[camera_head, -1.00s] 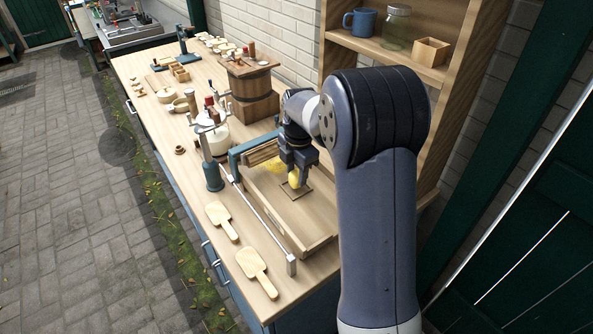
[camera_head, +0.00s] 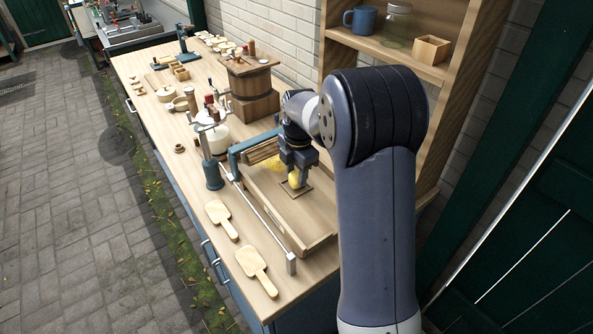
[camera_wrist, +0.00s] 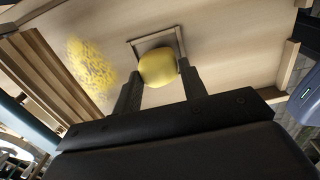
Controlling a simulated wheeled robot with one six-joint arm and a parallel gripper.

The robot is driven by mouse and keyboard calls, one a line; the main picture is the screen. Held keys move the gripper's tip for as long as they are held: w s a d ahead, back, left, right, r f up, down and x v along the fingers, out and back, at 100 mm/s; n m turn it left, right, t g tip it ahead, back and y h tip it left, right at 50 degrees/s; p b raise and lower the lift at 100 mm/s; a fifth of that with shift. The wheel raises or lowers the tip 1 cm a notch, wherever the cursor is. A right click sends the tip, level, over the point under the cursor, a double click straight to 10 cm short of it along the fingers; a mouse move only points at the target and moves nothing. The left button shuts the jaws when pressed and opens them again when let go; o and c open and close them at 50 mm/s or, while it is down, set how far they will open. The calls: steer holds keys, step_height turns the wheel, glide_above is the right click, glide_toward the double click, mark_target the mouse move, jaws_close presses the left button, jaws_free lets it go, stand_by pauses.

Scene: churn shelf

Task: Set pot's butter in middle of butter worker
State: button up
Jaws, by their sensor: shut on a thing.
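My gripper (camera_head: 297,172) is shut on a yellow lump of butter (camera_head: 295,180) inside the butter worker, a wooden tray with low walls (camera_head: 312,241). In the wrist view the butter (camera_wrist: 158,67) sits between the two fingers, over a small square outline (camera_wrist: 139,45) on the tray floor. The butter is at or just above the floor; I cannot tell if it touches. A ribbed wooden roller (camera_head: 262,152) lies at the tray's far end. A patch of yellow crumbs (camera_wrist: 91,66) is on the floor beside the butter.
Two wooden paddles (camera_head: 221,219) lie on the counter left of the tray. A metal rod (camera_head: 262,215) runs along the tray's left side. A wooden churn (camera_head: 252,92) stands behind. A shelf with a blue mug (camera_head: 361,21) rises at the right.

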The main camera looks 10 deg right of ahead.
steer(key=shift+f, duration=0.35)
steer(key=shift+r, duration=0.1)
stand_by(0.5)
steer(key=o, duration=1)
steer(key=c, duration=0.4)
steer(key=shift+r, duration=0.1)
steer(key=shift+s+d+r+p, duration=0.1)
steer(key=shift+r+p, duration=1.05)
steer(key=shift+r, duration=0.35)
steer(key=shift+s+r+p, duration=0.1)
steer(key=shift+r+p, duration=1)
steer(key=shift+r, duration=0.4)
